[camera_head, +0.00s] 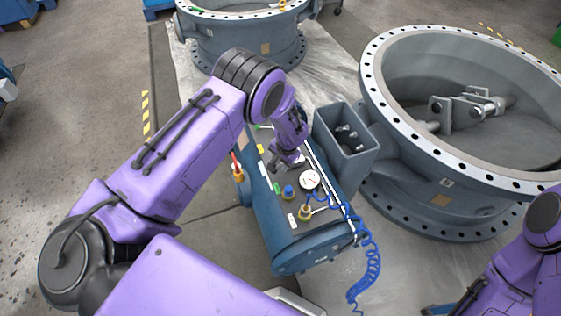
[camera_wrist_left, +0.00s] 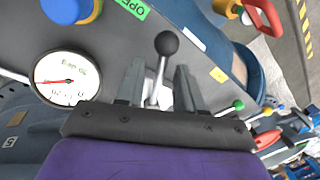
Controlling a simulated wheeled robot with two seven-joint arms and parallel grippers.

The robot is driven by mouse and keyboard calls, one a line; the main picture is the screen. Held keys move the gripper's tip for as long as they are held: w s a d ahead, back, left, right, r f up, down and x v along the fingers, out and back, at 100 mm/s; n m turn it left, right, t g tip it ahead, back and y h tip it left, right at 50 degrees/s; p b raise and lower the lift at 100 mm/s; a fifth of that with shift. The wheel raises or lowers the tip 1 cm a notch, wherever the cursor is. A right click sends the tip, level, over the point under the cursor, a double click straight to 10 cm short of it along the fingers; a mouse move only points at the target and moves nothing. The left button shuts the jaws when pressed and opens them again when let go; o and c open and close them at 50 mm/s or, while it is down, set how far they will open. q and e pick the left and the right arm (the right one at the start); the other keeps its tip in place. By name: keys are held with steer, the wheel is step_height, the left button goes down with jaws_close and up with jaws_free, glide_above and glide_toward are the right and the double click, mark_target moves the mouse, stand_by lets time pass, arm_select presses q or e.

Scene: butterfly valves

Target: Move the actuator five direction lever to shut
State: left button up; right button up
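The lever with a black ball knob (camera_wrist_left: 166,43) stands up from the grey panel (camera_wrist_left: 105,32) of the blue actuator, in the left wrist view. My left gripper (camera_wrist_left: 160,68) is open, one finger on each side of the lever's metal stem, with the knob beyond the fingertips. I cannot tell whether a finger touches the stem. A green label (camera_wrist_left: 130,8) reading "OPE…" lies near the lever. In the head view the actuator (camera_head: 300,253) is below my left gripper (camera_head: 280,165), and the lever is too small to tell apart. My right gripper is out of view.
A pressure gauge (camera_head: 310,180) and a blue knob (camera_head: 288,192) are close to my left gripper. A red handle (camera_head: 236,165) is at the panel's left edge. A grey box (camera_head: 347,148) and a large valve ring (camera_head: 440,222) stand to the right. A coiled blue hose (camera_head: 371,265) hangs in front.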

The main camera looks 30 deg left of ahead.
arm_select(q)
steer(key=shift+a+f, duration=0.1)
jaws_close()
stand_by(1.4)
